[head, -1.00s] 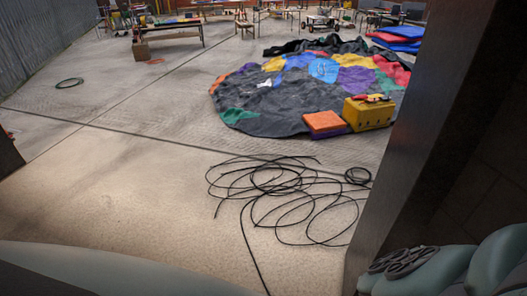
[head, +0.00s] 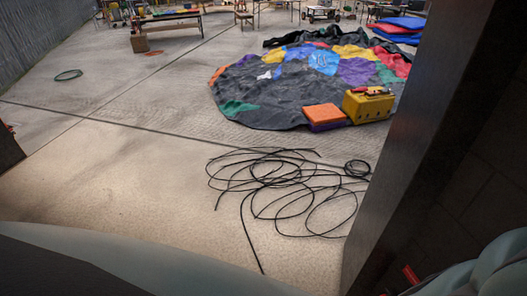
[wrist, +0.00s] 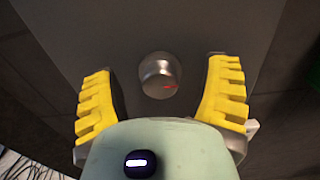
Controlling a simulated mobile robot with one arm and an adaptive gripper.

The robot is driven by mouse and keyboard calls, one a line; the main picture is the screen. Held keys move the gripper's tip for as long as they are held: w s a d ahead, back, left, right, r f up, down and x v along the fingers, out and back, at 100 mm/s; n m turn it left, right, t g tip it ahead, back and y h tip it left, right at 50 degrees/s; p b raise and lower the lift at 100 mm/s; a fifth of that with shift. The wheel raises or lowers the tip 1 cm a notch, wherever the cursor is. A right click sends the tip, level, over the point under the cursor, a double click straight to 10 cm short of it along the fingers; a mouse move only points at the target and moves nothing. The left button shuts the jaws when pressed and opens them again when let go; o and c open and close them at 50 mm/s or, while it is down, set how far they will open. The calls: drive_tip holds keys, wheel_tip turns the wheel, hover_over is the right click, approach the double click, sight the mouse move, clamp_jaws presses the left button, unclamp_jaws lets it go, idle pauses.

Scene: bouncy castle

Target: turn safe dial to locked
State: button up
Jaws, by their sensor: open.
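In the head view the dial is not visible; a small red thing (head: 411,274) shows at the lower right beside my arm, and the gripper is hidden.
A dark upright pillar (head: 415,140) stands at the right. Black cable (head: 275,190) lies looped on the concrete floor. A deflated colourful bouncy castle (head: 310,85) lies beyond, with a yellow box (head: 368,105) at its edge. The floor at left is mostly open.

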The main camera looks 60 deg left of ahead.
drive_tip(key=shift+w, duration=0.2)
idle(0.3)
drive_tip(key=c, duration=1.2)
drive_tip(key=shift+c, duration=0.2)
